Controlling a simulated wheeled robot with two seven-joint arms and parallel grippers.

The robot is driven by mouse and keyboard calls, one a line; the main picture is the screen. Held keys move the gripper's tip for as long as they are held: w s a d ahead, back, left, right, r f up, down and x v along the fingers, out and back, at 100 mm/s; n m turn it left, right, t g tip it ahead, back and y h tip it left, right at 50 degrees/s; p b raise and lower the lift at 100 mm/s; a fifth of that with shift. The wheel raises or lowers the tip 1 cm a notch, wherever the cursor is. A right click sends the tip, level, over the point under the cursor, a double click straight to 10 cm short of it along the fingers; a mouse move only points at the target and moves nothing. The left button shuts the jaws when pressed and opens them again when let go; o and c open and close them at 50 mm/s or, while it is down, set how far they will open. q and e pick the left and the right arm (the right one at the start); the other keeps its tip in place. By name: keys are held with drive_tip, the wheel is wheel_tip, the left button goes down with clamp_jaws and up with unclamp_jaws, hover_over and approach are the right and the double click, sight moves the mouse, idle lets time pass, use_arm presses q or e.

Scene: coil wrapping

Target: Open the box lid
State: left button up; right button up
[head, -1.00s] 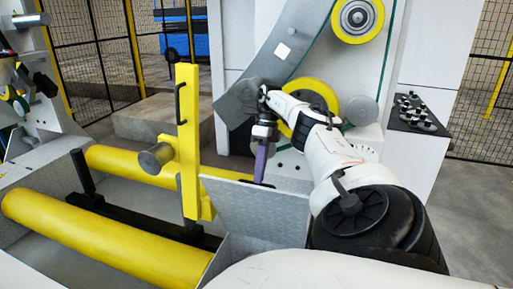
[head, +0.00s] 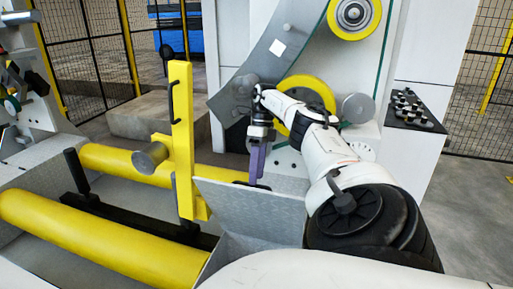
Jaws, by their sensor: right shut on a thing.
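The box lid (head: 245,212) is a grey patterned metal plate. It stands raised and tilted at the back of the grey box (head: 226,250) at the lower middle. My right gripper (head: 255,181), with purple fingers, points down at the lid's top edge. It is shut on the lid's dark handle there, partly hidden behind the plate. My white right arm comes in from the lower right and hides the lid's right side. The box's inside is mostly out of sight. My left gripper is not in view.
A yellow upright post (head: 182,140) with a grey roller end stands just left of the lid. Long yellow rollers (head: 95,245) lie to the left. A grey machine with yellow wheels (head: 308,92) rises behind my right arm.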

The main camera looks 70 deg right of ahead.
wheel_tip(320, 180, up, 9)
drive_tip(key=shift+a+p, duration=0.1)
drive_tip(key=shift+p, duration=0.95)
